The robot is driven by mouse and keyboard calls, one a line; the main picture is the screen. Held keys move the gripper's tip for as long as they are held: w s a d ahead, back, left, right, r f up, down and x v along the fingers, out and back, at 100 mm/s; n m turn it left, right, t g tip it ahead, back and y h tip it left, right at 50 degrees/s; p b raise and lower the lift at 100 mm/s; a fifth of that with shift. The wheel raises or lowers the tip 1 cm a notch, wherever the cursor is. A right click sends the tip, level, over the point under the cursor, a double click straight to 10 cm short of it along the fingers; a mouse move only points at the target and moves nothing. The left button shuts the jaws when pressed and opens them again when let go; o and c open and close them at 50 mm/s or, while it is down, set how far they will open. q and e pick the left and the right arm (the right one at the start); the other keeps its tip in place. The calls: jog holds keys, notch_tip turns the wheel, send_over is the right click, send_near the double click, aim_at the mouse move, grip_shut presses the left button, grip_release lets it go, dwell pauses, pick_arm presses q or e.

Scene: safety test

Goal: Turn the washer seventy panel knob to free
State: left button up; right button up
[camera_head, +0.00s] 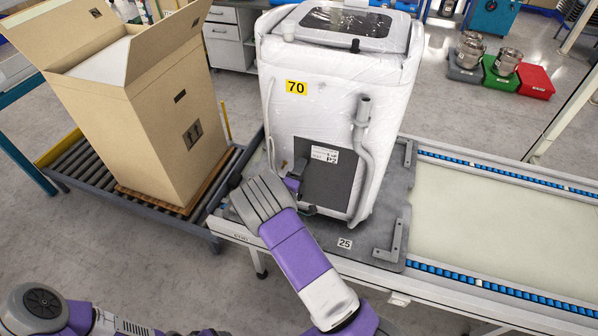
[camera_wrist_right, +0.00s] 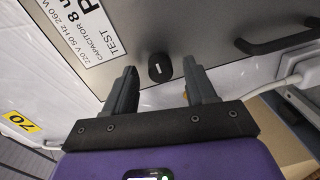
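The washer marked 70 (camera_head: 280,125) is a white, wrapped machine standing upright on a grey plate. Its dark grey panel (camera_head: 338,185) is low on the front. In the right wrist view the panel (camera_wrist_right: 205,30) carries a small black knob (camera_wrist_right: 160,68) with a pale slot mark, beside a printed label (camera_wrist_right: 85,30). My right gripper (camera_head: 303,190) is at the panel's left side. In the right wrist view this gripper (camera_wrist_right: 160,82) is open, with the knob between its fingertips in the picture; I cannot tell whether they touch it. The head view does not show the knob clearly. My left gripper is out of view.
A black handle (camera_wrist_right: 275,38) is on the panel. A grey hose (camera_head: 362,135) hangs down the washer's front. A large open cardboard box (camera_head: 145,115) stands on rollers at left. A conveyor (camera_head: 500,215) runs right, its bed clear.

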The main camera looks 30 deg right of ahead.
jog(key=v, duration=0.7)
jog(key=shift+s+a, duration=0.2)
dwell(0.4)
